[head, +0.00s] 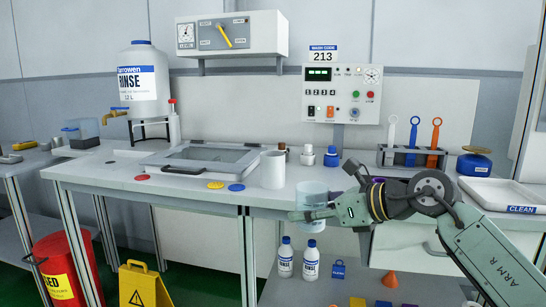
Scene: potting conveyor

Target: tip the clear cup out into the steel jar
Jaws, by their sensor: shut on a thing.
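The clear cup (311,193) is pale and see-through, and stands roughly upright in front of the bench's front edge. My gripper (318,213) is shut on the clear cup, reaching it from the right. What the cup holds cannot be made out. A pale grey cylindrical jar (272,170), the only thing that looks like the steel jar, stands upright on the bench just left of the cup and farther back. It is apart from the cup, and its inside is not visible.
Coloured discs (215,185) and a lidded basin (205,158) lie left of the jar. Small bottles (331,156) stand behind. A tool rack (411,156) and a white tray (502,194) are at right. Rinse bottles (311,262) stand on the lower shelf.

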